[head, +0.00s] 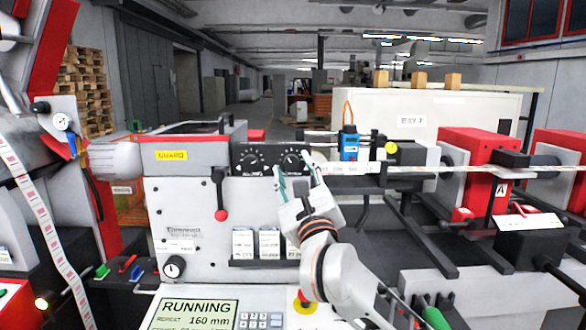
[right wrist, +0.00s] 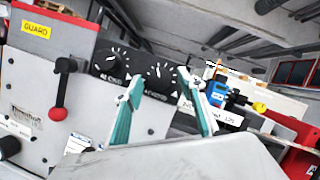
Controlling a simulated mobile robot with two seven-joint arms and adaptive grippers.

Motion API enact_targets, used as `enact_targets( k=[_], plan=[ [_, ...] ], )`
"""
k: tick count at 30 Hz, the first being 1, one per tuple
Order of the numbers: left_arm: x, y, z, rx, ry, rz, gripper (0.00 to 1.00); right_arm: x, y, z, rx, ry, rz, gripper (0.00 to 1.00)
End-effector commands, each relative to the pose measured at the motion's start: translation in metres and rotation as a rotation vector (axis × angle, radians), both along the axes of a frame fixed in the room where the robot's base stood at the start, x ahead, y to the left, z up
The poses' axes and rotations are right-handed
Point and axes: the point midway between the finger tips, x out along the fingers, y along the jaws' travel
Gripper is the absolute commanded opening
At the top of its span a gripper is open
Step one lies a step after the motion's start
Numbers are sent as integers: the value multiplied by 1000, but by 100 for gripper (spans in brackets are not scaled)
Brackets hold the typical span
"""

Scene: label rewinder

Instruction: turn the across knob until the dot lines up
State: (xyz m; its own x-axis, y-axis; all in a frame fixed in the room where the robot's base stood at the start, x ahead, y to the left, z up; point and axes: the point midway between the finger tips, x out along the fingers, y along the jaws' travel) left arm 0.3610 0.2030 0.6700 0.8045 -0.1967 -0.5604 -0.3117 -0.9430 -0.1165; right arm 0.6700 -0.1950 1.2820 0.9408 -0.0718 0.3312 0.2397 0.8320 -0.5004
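The across knob (right wrist: 158,72) is the right one of two small dials on a black panel (head: 271,158) on the machine's front. It also shows in the head view (head: 292,158). Its label is partly legible in the right wrist view, and a white mark shows on it. I cannot make out whether the dot lines up. My right gripper (head: 297,171) is open, its two teal fingers pointing at the panel. In the right wrist view the fingers (right wrist: 161,80) lie on either side of the across knob's picture, with nothing between them. Contact cannot be told. My left gripper is not in view.
The along knob (right wrist: 108,62) sits left of the across knob. A red-ended lever (head: 221,195) hangs below left. A blue sensor (head: 349,143) and the label web (head: 400,168) are close to the right. A RUNNING display (head: 195,313) is below.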

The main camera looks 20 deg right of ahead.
Motion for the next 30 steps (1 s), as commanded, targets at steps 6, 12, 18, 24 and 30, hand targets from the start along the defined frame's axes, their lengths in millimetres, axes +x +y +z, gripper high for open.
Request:
enact_targets(
  k=[6,12,18,24,30],
  plan=[
    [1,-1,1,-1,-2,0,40,-38,4,-15,1,3,4,40],
    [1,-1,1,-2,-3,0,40,-75,6,-28,1,3,3,40],
    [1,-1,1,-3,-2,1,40,-98,8,-36,0,2,2,40],
    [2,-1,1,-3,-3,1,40,-104,8,-38,1,3,1,40],
    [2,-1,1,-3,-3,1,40,-104,8,-38,0,2,1,40]
  ],
)
